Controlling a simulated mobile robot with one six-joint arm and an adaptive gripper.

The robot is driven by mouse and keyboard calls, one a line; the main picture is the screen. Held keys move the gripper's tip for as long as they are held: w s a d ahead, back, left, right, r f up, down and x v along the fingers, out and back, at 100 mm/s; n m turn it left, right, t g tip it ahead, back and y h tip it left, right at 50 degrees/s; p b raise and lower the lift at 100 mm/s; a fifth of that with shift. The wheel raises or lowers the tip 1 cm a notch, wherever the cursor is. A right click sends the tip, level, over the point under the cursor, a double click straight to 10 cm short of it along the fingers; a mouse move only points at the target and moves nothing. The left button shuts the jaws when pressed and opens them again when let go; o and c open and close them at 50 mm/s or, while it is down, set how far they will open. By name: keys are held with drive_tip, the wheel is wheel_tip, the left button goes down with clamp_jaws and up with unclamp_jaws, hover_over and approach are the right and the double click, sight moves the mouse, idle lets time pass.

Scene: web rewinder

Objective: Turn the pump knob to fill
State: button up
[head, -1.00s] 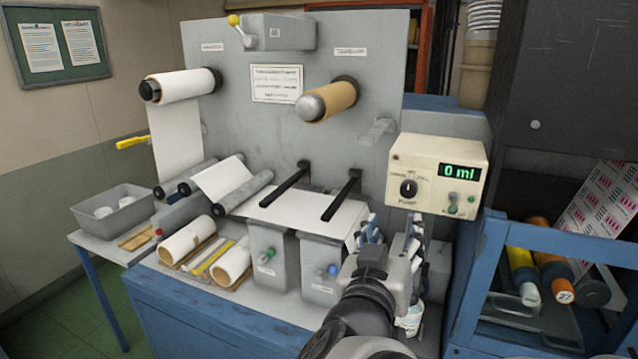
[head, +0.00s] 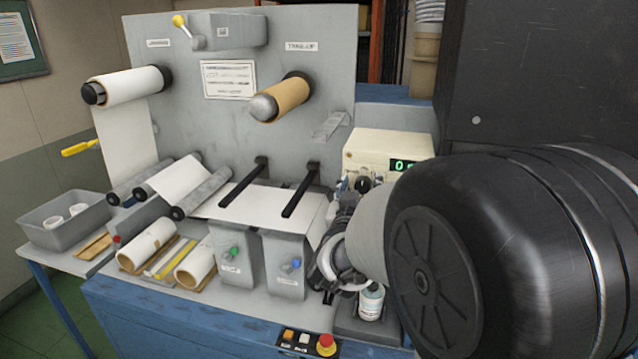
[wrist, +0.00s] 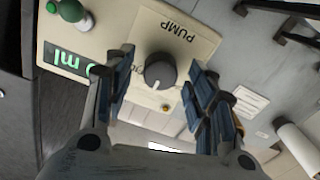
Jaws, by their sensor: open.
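The cream pump box (head: 388,143) stands at the right of the machine in the head view, its lower right part hidden by my arm. Its black pump knob (head: 363,185) is partly visible behind my fingers. In the wrist view the knob (wrist: 160,70) shows clearly, its white pointer aimed down and slightly left in that upside-down picture. My gripper (wrist: 160,85) is open, a finger on each side of the knob, with gaps visible on both sides. I cannot tell whether the fingertips reach its depth. The green display (wrist: 72,64) is partly hidden by a finger.
A white bottle (head: 371,302) stands below my wrist. A red emergency button (head: 326,345) is at the front edge. A dark cabinet (head: 480,60) stands at the right.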

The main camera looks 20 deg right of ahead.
drive_tip(key=shift+w+d, duration=0.15)
drive_tip(key=shift+w, duration=0.1)
drive_tip(key=shift+c, duration=0.3)
drive_tip(key=c, duration=1)
